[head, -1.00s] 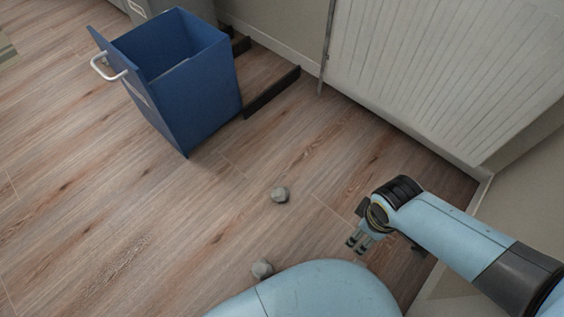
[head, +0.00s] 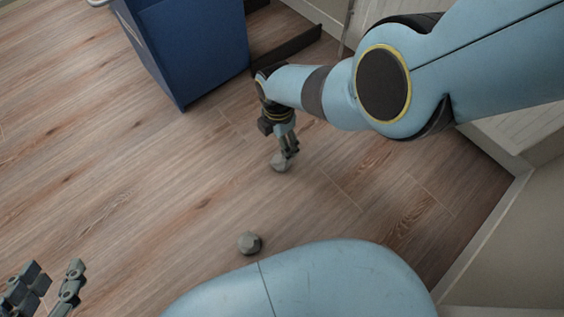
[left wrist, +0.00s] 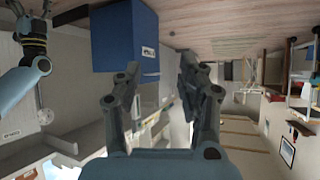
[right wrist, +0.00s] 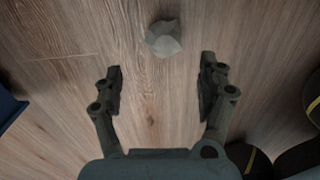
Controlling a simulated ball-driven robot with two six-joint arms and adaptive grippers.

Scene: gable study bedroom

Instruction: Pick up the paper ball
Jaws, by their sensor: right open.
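A grey crumpled paper ball (head: 280,164) lies on the wood floor in the head view, partly hidden by my right gripper (head: 287,152). In the right wrist view a paper ball (right wrist: 163,38) lies ahead of the fingertips of my right gripper (right wrist: 160,82), roughly in line with the gap between them. The right gripper is open with nothing between its fingers. A second paper ball (head: 249,243) lies nearer, beside my rounded blue base. My left gripper (head: 48,280) is at the lower left, far from both balls. It is open and empty in the left wrist view (left wrist: 153,80).
A blue open-topped drawer or bin (head: 190,45) stands behind and left of the right gripper. It also shows in the left wrist view (left wrist: 124,40). A dark rail (head: 285,48) is beside it. The wall is at the right. The floor at left is clear.

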